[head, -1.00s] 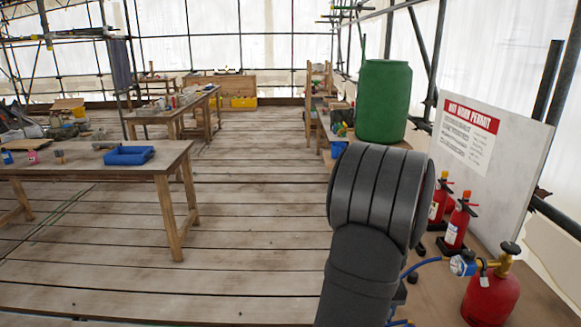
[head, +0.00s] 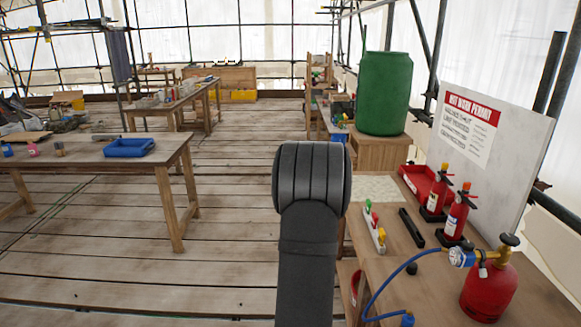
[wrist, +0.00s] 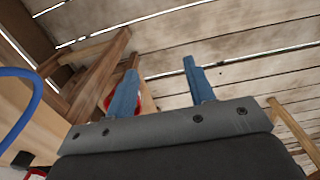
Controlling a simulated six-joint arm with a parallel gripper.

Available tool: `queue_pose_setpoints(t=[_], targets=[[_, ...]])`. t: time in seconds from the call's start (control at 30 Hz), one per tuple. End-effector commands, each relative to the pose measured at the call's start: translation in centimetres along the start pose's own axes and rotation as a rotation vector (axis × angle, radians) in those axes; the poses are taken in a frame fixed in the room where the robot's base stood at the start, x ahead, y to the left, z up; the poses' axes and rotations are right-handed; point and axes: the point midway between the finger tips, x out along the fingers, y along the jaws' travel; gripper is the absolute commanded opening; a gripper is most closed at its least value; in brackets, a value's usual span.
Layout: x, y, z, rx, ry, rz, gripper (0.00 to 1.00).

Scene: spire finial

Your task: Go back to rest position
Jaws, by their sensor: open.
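My gripper (wrist: 158,85) shows in the wrist view as two blue fingers standing apart, with nothing between them. It is open and hangs over the plank floor (wrist: 240,35), beside the wooden legs of the right-hand bench. In the head view my dark arm rises at the middle of the picture, left of the bench (head: 440,290), and hides the gripper.
The bench holds a red gas cylinder (head: 488,290) with a blue hose (head: 385,285), small red extinguishers (head: 457,217), a red tray (head: 415,180) and a white board (head: 492,150). A table with a blue tray (head: 130,148) stands left. The floor between is clear.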

Motion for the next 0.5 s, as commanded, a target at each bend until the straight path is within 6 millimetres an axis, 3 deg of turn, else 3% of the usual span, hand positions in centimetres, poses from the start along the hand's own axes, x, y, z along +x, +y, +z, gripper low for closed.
queue_pose_setpoints(t=[0.2,0.5], targets=[[1.2,-3.2,-0.3,-0.003,-0.001,0.0,0.49],[1.7,-4.5,-0.3,0.0,0.0,0.0,0.49]])
